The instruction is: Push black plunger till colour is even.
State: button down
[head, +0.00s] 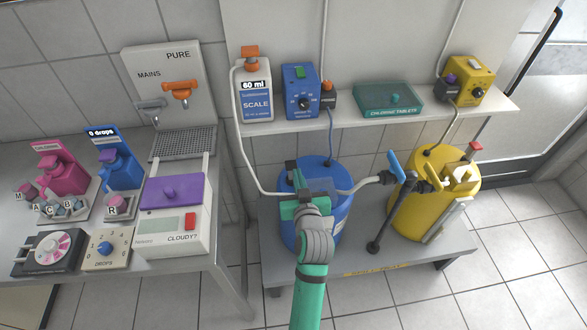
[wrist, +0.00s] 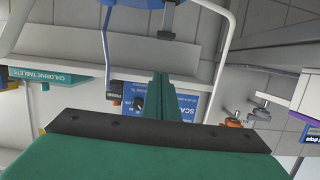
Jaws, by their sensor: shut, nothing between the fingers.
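A black plunger (head: 291,166) with a short crosspiece stands on the lid of the blue drum (head: 328,174) in the head view. It also shows in the wrist view as a dark stem with a T-shaped end (wrist: 166,35). My green gripper (head: 304,196) is over the drum, just in front of the plunger, and hides part of the lid. In the wrist view my gripper (wrist: 160,78) is shut and empty, its fingers pointing toward the plunger's end. A gap shows between them in that view. The liquid inside the drum cannot be seen.
A shelf (head: 380,119) above holds the scale jug (head: 256,95), a blue pump (head: 300,92) and a green tablet box (head: 388,99). A white hose curves round the drum's left. A yellow drum (head: 408,214) stands right, with a blue-handled valve (head: 394,163) between.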

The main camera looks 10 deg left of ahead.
send_over(293, 167)
jog(key=s, duration=0.1)
notch_tip(293, 167, down, 2)
jog(key=f, duration=0.1)
jog(key=shift+s+d+f, duration=0.1)
jog(key=shift+s+f, duration=0.1)
jog(key=shift+f, duration=0.8)
jog(key=shift+d+f, duration=0.2)
jog(key=shift+f, duration=0.4)
jog(key=shift+s+f, duration=0.1)
jog(key=shift+a, duration=0.15)
notch_tip(293, 167, down, 5)
jog(key=shift+f, duration=0.15)
